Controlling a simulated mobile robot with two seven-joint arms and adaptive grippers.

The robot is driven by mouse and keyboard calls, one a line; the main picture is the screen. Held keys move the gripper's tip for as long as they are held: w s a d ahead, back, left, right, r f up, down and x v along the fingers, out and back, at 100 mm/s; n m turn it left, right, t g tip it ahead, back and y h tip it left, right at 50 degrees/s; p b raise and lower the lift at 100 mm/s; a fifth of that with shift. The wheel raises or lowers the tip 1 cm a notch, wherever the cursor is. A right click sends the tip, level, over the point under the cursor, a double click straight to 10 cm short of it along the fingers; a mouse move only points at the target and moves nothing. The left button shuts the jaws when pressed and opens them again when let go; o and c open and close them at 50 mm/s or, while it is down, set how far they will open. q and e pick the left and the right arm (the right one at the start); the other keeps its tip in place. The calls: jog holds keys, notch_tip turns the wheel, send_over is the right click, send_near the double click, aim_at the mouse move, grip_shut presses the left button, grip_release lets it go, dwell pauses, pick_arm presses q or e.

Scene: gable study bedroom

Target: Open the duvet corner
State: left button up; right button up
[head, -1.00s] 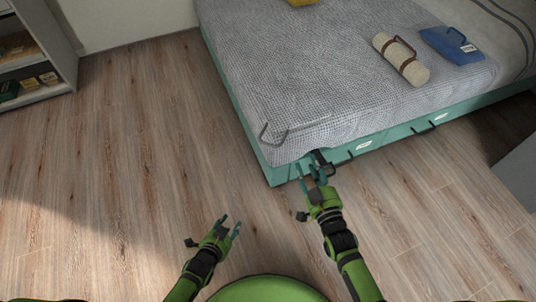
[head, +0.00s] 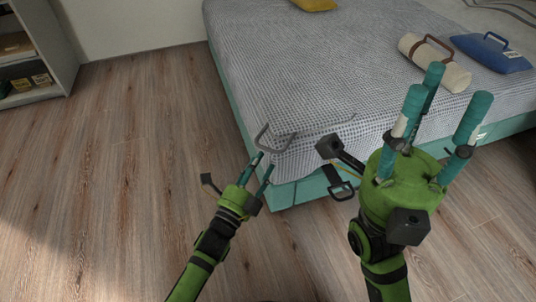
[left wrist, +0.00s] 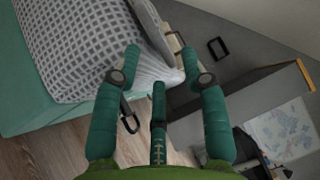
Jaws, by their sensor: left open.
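The duvet (head: 300,70), grey-white with a fine check, covers the bed and hangs over its near corner. A grey loop handle (head: 275,140) is at that corner. My left gripper (head: 262,166) is open, its fingertips close to the loop in the head view; I cannot tell whether they touch it. In the left wrist view, the checked duvet (left wrist: 75,40) lies at the left, with a grey strip between the open fingers (left wrist: 160,60). My right gripper (head: 443,92) is raised close to the head camera with fingers apart and empty, hiding part of the bed side.
The teal bed base (head: 285,195) has dark drawer handles. A rolled beige blanket (head: 440,65) and a blue case (head: 490,52) lie on the bed, with a yellow item (head: 314,5) at the back. A shelf (head: 35,50) stands far left. The wooden floor (head: 130,150) is clear.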

aim_at(268, 148)
pick_arm(q)
jog(key=shift+b+x, duration=0.95)
jog(key=shift+x, duration=1.75)
grip_shut()
